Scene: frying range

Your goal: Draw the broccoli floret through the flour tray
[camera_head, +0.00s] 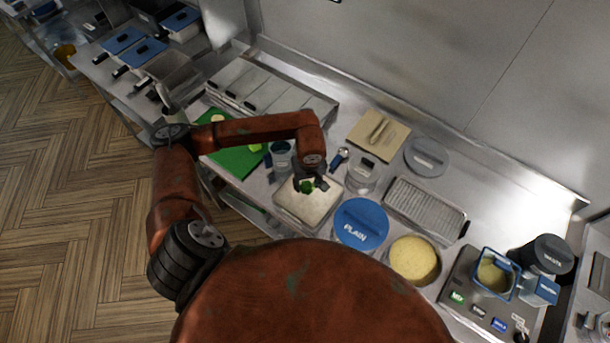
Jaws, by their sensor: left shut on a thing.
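A small green broccoli floret (307,187) is between the fingers of my left gripper (311,185), which is shut on it. The gripper points down over the flour tray (290,217), a shallow square tray with pale flour in it. The floret shows low over the upper part of the flour. I cannot tell whether it touches the flour. The fingers hide part of the floret. My right gripper is not in view.
A blue lid marked PLAIN (361,222) is right of the tray, then a round container of yellow crumbs (414,259). A wire rack (426,209) lies behind them. A green board (238,160) is left. A clear container (362,175) stands close right of the gripper.

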